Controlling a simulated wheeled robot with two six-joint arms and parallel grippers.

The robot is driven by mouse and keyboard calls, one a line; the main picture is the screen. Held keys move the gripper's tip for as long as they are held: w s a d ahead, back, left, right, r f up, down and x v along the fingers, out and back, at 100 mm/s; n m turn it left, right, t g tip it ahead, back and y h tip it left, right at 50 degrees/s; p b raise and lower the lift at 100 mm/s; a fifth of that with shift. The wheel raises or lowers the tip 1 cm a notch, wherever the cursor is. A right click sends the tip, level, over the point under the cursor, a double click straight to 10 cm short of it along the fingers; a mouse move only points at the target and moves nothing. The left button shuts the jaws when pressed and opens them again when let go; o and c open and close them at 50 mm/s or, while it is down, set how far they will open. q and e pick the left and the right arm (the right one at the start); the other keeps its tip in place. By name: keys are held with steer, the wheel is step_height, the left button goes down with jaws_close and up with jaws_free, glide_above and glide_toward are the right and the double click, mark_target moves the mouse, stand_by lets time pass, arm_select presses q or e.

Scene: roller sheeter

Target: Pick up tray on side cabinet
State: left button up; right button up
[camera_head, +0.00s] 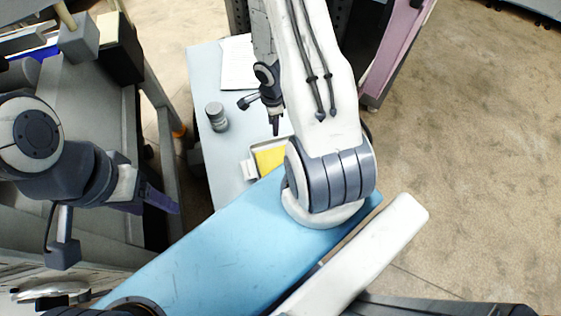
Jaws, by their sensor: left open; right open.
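A small white tray (249,170) with a yellow surface inside lies on the light blue-grey side cabinet top (222,165). Its right part is hidden behind my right arm. My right gripper (275,128) is open and empty. It points down over the cabinet top, just beyond the tray in the picture; I cannot tell its exact height. My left gripper (162,203) is open and empty at the left, in front of the grey machine and apart from the cabinet. Its fingers show nearly edge-on.
A grey cylindrical jar (217,117) and white paper sheets (237,63) are on the cabinet top. A large grey machine (100,115) fills the left. A pink-sided frame (398,45) stands beyond my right arm. The floor at right is clear.

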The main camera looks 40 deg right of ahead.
mark_target(266, 155)
steer(key=shift+a+f+b, duration=0.1)
steer(key=shift+f+b, duration=3.25)
steer(key=shift+f, duration=0.4)
jaws_close()
steer(key=shift+r, duration=0.1)
